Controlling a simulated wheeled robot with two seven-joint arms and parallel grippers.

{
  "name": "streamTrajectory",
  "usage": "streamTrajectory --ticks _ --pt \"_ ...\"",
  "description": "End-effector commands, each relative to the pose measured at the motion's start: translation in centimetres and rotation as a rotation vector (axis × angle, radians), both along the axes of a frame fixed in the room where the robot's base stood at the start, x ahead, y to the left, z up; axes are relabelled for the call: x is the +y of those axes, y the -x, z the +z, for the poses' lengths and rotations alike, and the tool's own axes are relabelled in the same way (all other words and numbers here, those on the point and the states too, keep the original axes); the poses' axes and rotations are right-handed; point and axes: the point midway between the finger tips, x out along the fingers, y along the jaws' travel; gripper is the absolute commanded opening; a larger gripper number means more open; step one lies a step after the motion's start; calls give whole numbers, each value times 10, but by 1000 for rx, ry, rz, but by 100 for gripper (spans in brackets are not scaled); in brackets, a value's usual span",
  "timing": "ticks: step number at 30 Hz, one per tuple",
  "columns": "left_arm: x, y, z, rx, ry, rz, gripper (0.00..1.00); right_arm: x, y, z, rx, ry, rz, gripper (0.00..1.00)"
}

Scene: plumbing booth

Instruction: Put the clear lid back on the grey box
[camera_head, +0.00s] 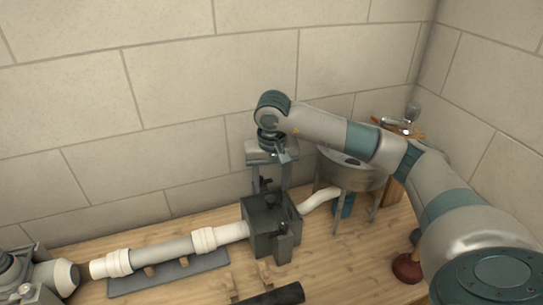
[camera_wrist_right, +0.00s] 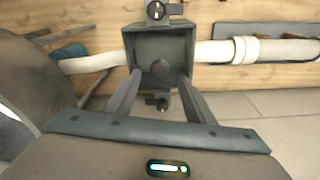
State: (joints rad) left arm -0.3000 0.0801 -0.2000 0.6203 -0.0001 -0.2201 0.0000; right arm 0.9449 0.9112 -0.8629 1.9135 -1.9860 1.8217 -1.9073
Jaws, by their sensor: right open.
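The grey box (camera_head: 259,239) stands on the wooden bench between two runs of white pipe. In the right wrist view the grey box (camera_wrist_right: 131,40) shows open from above, with a dark interior. My right gripper (camera_head: 267,187) is above it, pointing down. I cannot make out the clear lid in either view. My left gripper does not show.
A metal sink (camera_head: 352,176) stands right of the box. A dark cylinder (camera_head: 276,296) lies in front. A plunger (camera_head: 406,268) stands at right. A small knobbed block (camera_head: 284,246) adjoins the box front.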

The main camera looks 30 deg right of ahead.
Motion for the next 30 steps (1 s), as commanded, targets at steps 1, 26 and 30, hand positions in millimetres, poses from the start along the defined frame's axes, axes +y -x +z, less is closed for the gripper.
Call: streamTrajectory --ticks 1,26,30 --pt "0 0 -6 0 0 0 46 0 0 9 -6 2 1 49" --pt "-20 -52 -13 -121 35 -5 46 6 13 119 -1 1 1 49" --pt "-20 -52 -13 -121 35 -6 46 6 13 119 0 1 1 49"
